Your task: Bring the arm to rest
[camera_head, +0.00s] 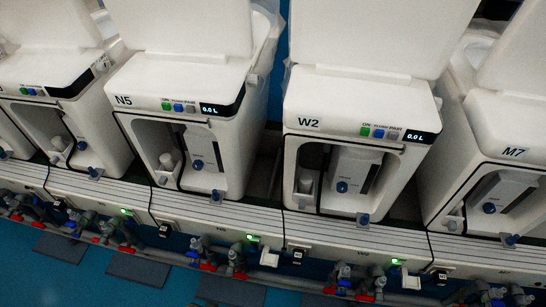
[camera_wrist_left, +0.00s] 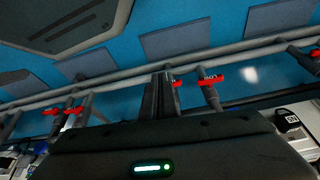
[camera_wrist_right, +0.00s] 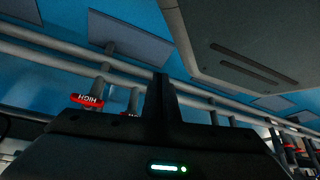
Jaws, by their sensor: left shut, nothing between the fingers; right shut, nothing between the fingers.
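Neither of my arms shows in the head view. My left gripper (camera_wrist_left: 160,94) shows in the left wrist view, its dark fingers together with nothing between them. It points over the blue floor and grey pipes, and I cannot tell its exact distance from them. My right gripper (camera_wrist_right: 160,98) shows in the right wrist view, also shut and empty, with pipes and red valve handles behind it. Both gripper bodies carry a lit status bar.
Grey mats (camera_head: 137,268) lie on the blue floor (camera_head: 60,285).

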